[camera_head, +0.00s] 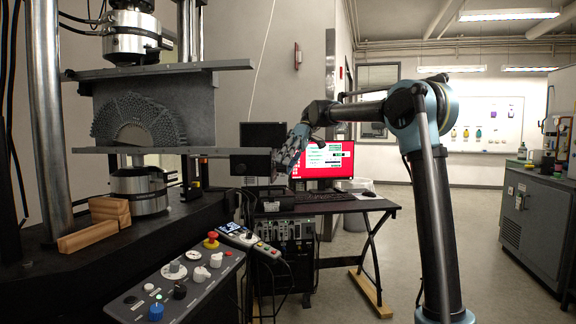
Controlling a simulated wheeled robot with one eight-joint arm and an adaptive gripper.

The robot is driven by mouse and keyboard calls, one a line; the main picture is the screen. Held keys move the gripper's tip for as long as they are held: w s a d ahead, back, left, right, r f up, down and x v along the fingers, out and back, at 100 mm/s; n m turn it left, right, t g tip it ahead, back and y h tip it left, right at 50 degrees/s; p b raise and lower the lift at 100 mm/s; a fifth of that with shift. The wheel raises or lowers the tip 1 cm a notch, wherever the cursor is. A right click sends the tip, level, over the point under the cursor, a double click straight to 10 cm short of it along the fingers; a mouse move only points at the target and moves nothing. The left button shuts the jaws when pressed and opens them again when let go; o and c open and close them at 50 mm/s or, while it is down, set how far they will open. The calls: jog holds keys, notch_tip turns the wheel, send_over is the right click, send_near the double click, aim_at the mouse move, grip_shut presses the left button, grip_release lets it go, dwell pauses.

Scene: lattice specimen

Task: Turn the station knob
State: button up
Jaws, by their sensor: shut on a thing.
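A grey control panel (180,290) stands at the lower left, tilted toward me. My gripper (262,160) is well above and behind the panel, apart from every knob.
A grey lattice specimen (138,122) stands between the machine's plates. Wooden blocks (88,236) lie on the machine base. A handheld controller (240,236) lies beside the panel. A desk (340,206) with a red-screened monitor (322,160) is behind. The floor on the right is clear.

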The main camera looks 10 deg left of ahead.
jog(key=shift+w+f, duration=0.1)
jog(key=o, duration=1.1)
notch_tip(320, 180, up, 10)
dwell(0.3)
